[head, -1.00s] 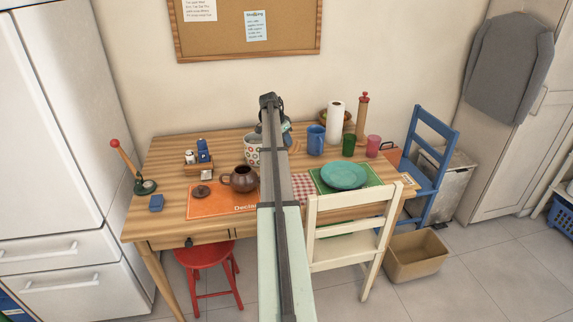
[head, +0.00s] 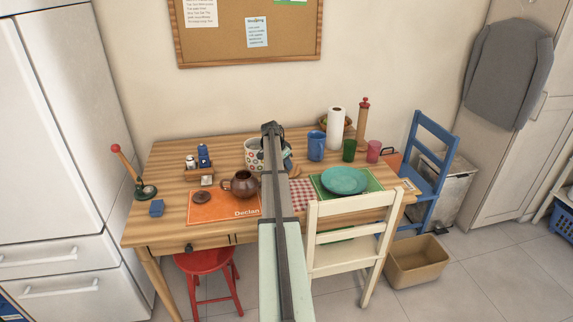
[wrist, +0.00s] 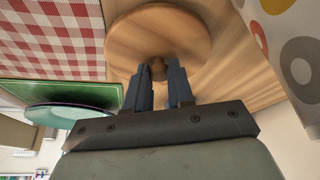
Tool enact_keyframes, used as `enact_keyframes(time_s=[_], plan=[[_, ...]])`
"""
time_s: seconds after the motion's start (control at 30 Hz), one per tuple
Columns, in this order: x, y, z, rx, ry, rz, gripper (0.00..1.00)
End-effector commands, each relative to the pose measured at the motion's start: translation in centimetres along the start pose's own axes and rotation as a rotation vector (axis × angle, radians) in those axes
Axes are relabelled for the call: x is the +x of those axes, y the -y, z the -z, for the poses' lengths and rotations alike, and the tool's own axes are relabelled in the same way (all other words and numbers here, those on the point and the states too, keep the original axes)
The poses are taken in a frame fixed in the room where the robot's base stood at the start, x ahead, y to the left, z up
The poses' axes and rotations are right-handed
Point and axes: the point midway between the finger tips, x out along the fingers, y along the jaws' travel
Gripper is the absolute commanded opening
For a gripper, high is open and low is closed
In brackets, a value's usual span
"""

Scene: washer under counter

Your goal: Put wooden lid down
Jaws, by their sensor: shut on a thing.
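The wooden lid (wrist: 165,28) is a round tan disc with a small knob, seen at the top middle of the wrist view. My gripper (wrist: 158,72) is shut on the lid's knob. The lid is close over the wooden table (wrist: 262,92); I cannot tell whether it touches the top. A white canister with coloured dots (wrist: 282,35) is beside it, and also shows in the head view (head: 251,150). In the head view my arm hides most of the lid and the fingertips.
A red checked cloth (wrist: 55,35) lies beside the lid. A turquoise plate (head: 344,181) sits on a green mat to the right. A brown teapot (head: 242,185) is left of my arm. A blue mug (head: 316,146) and a paper roll (head: 335,128) stand at the back right.

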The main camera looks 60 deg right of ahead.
Motion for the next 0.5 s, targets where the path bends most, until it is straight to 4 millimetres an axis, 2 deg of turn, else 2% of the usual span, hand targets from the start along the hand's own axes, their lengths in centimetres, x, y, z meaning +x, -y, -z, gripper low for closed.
enact_keyframes(time_s=[0.2,0.23,0.5], plan=[[0.23,0.00,-0.10,0.000,0.000,0.000,0.00],[0.26,0.00,-0.12,0.000,0.000,0.000,0.24],[0.22,0.00,-0.09,0.000,0.000,0.000,0.48]])
